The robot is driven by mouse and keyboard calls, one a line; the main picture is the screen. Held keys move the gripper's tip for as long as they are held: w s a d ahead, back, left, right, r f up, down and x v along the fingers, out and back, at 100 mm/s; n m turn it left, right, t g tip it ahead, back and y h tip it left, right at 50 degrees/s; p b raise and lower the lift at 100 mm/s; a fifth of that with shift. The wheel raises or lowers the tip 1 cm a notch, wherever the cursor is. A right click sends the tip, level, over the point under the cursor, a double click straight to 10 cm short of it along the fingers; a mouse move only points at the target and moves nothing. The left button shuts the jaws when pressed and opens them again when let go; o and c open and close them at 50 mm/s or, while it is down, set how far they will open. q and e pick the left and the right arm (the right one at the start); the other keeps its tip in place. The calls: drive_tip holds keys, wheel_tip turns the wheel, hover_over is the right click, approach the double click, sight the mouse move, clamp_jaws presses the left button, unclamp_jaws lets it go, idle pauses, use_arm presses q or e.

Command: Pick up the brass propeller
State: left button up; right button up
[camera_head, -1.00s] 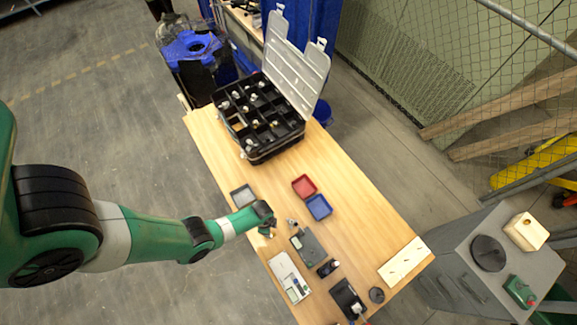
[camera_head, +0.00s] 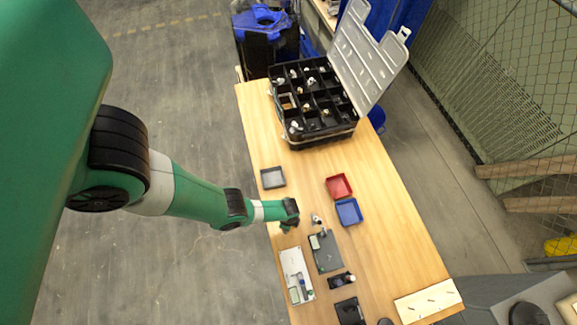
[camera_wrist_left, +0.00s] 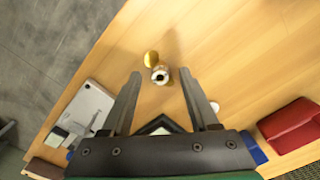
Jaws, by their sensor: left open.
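A small brass-coloured piece (camera_wrist_left: 151,58), which looks like the brass propeller, lies on the wooden table in the left wrist view. A pale, ring-like part (camera_wrist_left: 160,74) sits against or just beside it; I cannot tell whether they are one object. My left gripper (camera_wrist_left: 160,76) is open, with its fingers to either side of the ring-like part in the picture and nothing visibly gripped. In the head view my left gripper (camera_head: 290,224) hangs over the table's left edge area, and I cannot make out the brass piece there. My right gripper is not in view.
A black compartment case (camera_head: 312,134) with a raised clear lid stands at the table's far end. A grey tray (camera_head: 273,168), red tray (camera_head: 339,178) and blue tray (camera_head: 357,212) lie nearer. A white scale (camera_head: 293,265) and dark devices (camera_head: 326,250) lie in front of the gripper.

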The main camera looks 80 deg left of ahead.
use_arm(q)
drive_tip(key=shift+f, duration=0.65)
drive_tip(key=shift+r, duration=0.1)
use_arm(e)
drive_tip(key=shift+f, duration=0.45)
use_arm(q)
clamp_jaws()
drive_tip(key=shift+r, duration=0.1)
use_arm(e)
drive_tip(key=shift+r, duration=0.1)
use_arm(q)
drive_tip(key=shift+r+p, duration=0.25)
drive_tip(key=shift+p, duration=0.1)
drive_tip(key=r+p, duration=0.3)
drive_tip(key=s+r+p, duration=0.1)
drive_tip(key=r, duration=0.1)
drive_tip(key=shift+d, duration=0.25)
drive_tip(key=s+d+r+p, duration=0.6)
drive_tip(key=s+r, duration=0.1)
drive_tip(key=s, duration=0.4)
drive_tip(key=shift+d+r, duration=0.15)
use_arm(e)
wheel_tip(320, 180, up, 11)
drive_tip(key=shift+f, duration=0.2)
